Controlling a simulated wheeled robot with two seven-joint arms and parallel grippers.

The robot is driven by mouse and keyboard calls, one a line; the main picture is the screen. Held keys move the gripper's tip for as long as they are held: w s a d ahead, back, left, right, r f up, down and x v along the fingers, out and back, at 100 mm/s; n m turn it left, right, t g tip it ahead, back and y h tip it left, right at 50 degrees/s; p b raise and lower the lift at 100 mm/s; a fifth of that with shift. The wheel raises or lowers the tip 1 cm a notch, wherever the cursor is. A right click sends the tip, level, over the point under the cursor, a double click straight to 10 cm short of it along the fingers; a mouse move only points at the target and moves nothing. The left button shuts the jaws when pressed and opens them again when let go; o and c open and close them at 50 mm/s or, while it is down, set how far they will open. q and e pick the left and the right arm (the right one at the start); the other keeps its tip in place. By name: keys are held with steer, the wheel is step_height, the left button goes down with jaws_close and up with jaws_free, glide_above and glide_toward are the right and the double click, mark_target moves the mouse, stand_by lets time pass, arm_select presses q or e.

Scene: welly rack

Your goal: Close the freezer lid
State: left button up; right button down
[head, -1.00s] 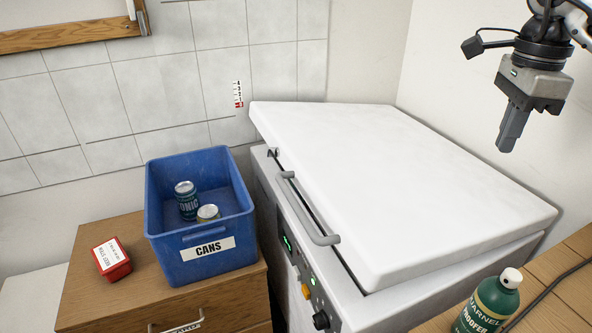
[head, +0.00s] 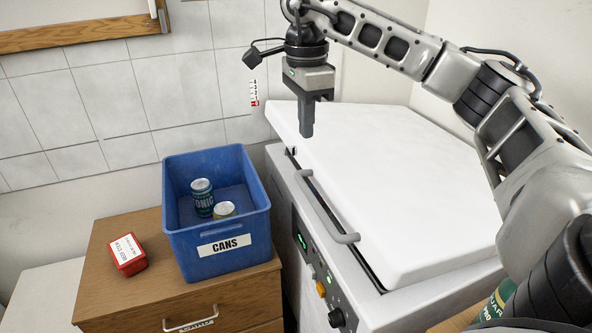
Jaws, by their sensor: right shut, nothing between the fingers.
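The white freezer lid (head: 390,190) is tilted slightly open on the freezer (head: 375,300), with a dark gap along its front edge. A grey bar handle (head: 325,210) runs along the front. My right gripper (head: 306,132) is shut and empty, pointing down over the far left part of the lid. I cannot tell whether its tip touches the lid. My right arm hides part of the lid's right side. My left gripper is not in view.
A blue bin (head: 220,245) labelled CANS holds two cans and stands on a wooden cabinet (head: 105,235) left of the freezer. A red box (head: 128,255) sits beside it. A green bottle (head: 495,303) at lower right is partly hidden by my arm.

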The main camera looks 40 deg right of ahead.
mark_target(304, 184)
step_height(304, 184, down, 11)
steer(key=shift+r+p, duration=0.1)
steer(key=shift+p, duration=0.4)
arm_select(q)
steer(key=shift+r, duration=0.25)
